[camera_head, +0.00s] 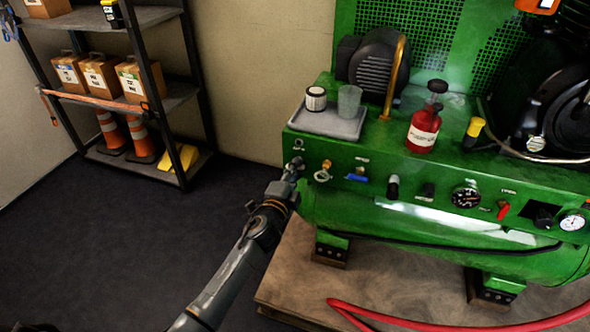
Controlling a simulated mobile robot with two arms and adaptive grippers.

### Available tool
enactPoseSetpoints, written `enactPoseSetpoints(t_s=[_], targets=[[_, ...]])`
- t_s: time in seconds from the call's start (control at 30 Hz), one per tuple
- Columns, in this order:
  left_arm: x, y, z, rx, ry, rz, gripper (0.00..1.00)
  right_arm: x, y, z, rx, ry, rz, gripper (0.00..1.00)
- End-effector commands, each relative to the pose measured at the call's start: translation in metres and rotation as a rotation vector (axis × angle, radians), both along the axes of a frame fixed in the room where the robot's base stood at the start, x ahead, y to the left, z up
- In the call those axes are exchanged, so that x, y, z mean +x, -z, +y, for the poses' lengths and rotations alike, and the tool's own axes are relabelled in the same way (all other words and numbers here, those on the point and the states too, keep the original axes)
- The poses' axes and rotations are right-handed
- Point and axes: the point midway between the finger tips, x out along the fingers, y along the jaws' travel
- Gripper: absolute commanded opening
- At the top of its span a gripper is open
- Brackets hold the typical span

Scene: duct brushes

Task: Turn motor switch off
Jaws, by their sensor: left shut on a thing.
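The green machine's control panel (440,175) runs across the right half of the head view. It carries a row of knobs, valves, gauges and a red switch (502,209); the labels are too small to read, so I cannot tell which is the motor switch. My left gripper (296,166) reaches up from the lower left to the panel's far left end. It is shut on a small control there, mostly hidden by the fingers. A brass valve (323,172) and a blue-handled valve (357,175) sit just to its right. My right gripper is not in view.
A grey tray (315,122) with a jar and a cup stands on the machine above my left gripper. A red bottle (424,125) is further right. A red hose (430,325) lies across the wooden pallet (400,283). A shelf (150,100) stands back left; the dark floor between is clear.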

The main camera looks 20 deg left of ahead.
Motion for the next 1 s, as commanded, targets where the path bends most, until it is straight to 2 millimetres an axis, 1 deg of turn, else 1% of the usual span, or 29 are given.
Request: enactPoseSetpoints(t_s=[0.2, 0.4, 0.97, 1.0], targets=[[-0.0002, 0.0015, -0.0011, 0.129, 0.002, -0.003, 0.00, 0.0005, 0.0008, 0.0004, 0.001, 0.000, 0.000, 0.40], [-0.0002, 0.0020, -0.0009, 0.196, 0.001, -0.005, 0.00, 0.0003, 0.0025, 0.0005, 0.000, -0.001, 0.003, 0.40], [-0.0003, 0.0023, -0.0010, 0.225, 0.001, -0.006, 0.00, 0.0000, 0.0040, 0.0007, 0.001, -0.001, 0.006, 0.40], [-0.0003, 0.0024, -0.0009, 0.224, 0.001, -0.006, 0.18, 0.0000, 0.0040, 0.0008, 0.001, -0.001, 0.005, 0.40]])
